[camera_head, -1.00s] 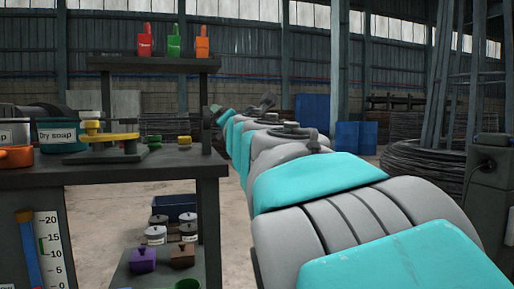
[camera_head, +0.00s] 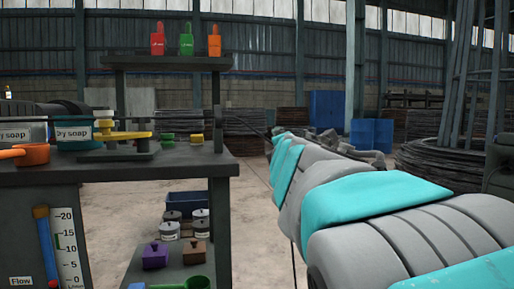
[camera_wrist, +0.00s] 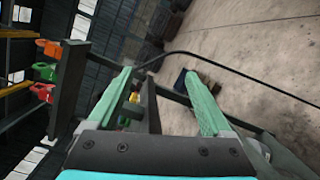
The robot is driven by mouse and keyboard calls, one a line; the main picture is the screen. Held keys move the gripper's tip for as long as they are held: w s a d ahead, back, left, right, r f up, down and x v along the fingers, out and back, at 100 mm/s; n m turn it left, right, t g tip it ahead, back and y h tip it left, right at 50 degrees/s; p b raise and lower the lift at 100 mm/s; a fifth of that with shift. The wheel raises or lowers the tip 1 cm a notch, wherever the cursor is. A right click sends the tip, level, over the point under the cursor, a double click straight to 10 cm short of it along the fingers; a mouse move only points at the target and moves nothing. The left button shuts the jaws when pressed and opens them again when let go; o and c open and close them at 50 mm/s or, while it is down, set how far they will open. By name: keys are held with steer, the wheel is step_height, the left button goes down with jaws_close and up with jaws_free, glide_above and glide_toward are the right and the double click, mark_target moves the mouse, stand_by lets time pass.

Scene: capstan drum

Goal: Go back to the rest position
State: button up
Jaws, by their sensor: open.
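My gripper (camera_wrist: 158,76) shows in the wrist view with its two teal fingers spread apart and nothing between them. Past the fingers I see floor and part of a dark rack frame. In the head view my grey and teal arm stretches away from the lower right. Its far end is small there, and the fingers cannot be made out.
A dark rack (camera_head: 120,172) stands at the left with red, green and orange blocks on its top shelf. It holds an orange pan (camera_head: 33,154), a Dry soap container (camera_head: 76,134) and lidded pots below. A blue drum (camera_head: 371,134) stands behind. Floor between looks clear.

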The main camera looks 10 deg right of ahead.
steer(key=s+d+f+m+g+h+p, duration=0.1)
steer(key=s+d+f+m+g, duration=0.3)
steer(key=f, duration=0.4)
steer(key=s+d+f+m+g+p, duration=0.1)
steer(key=s+f+m+g, duration=0.2)
steer(key=s+f+m, duration=0.3)
steer(key=s+d+f+m+g+h+p, duration=0.1)
steer(key=s+d+f+m+g+p, duration=0.15)
steer(key=s+f, duration=0.45)
steer(key=s+a+f+m+g+y, duration=0.1)
steer(key=s+a+f+m+g, duration=0.1)
steer(key=s, duration=0.6)
steer(key=s+a+f+m+g+y+p, duration=0.1)
steer(key=s+a+f+m+g+y, duration=0.1)
steer(key=s+a+f, duration=0.4)
steer(key=s+a+f+m+g+y, duration=0.2)
steer(key=s+a+f+m+g, duration=0.1)
steer(key=s+f+g, duration=0.3)
steer(key=s+a+f, duration=0.1)
steer(key=s+f, duration=0.1)
steer(key=s, duration=0.2)
steer(key=shift+s+a+f+p, duration=0.15)
steer(key=shift+a+f+p, duration=0.05)
steer(key=shift+p, duration=0.1)
steer(key=shift+m, duration=0.25)
